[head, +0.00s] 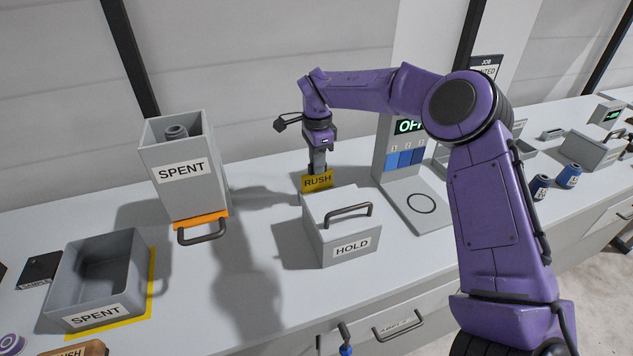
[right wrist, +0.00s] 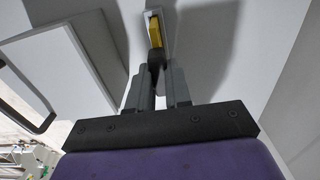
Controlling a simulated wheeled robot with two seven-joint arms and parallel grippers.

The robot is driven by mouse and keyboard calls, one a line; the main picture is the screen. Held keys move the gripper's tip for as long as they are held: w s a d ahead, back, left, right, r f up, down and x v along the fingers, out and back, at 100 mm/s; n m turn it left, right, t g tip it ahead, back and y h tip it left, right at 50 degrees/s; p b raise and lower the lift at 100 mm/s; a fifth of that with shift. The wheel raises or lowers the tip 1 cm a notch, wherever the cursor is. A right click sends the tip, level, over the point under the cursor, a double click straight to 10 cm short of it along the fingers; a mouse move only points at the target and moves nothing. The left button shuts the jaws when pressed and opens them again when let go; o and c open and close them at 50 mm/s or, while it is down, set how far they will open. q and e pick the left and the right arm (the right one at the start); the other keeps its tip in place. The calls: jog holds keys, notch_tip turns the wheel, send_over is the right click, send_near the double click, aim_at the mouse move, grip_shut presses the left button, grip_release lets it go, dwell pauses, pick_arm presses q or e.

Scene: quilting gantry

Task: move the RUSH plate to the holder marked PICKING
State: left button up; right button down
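The yellow RUSH plate (head: 318,182) stands upright behind the grey box marked HOLD (head: 323,246). My right gripper (head: 317,166) reaches down from above, right over the plate. In the right wrist view its two fingers (right wrist: 159,82) look closed on a black tab (right wrist: 157,60) below the yellow plate (right wrist: 155,30). A pale slot or frame surrounds the yellow part there. No label reading PICKING is legible. My left gripper is out of view.
A tall SPENT bin (head: 159,196) with an orange-based handle and a low SPENT tray (head: 62,290) stand to the left. A grey unit (head: 383,150) with an OFF display stands to the right, partly behind my right arm.

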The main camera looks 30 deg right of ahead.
jog(key=shift+r+p, duration=2.75)
jog(key=shift+r, duration=0.05)
